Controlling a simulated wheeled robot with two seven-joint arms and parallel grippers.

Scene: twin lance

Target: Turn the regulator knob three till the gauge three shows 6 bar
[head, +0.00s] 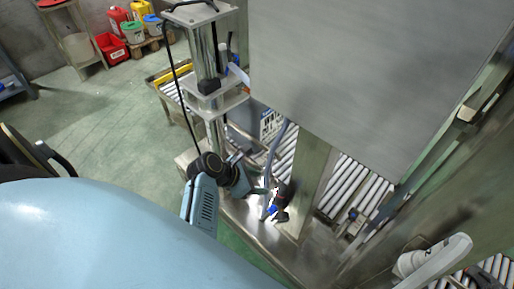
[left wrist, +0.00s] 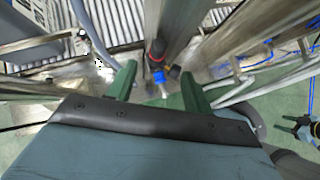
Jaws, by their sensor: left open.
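My left gripper (left wrist: 158,74) is open, its two green fingers spread. Between and beyond the fingertips in the left wrist view is a small device with a dark and red top and a blue part (left wrist: 157,74). It also shows in the head view as a dark and red fitting with blue (head: 279,203) beside the grey post. I cannot tell for sure that it is regulator knob three. In the head view my left gripper (head: 262,190) is just left of this fitting, apart from it. No gauge face is readable. A blue-grey part at the right of the left wrist view may be my right gripper (left wrist: 290,124).
A grey post (head: 308,180) and a large grey panel (head: 365,75) stand close to the fitting. Roller conveyors (head: 345,185) run behind. A column press (head: 208,70) stands behind my left wrist. Green floor (head: 110,120) is open at left.

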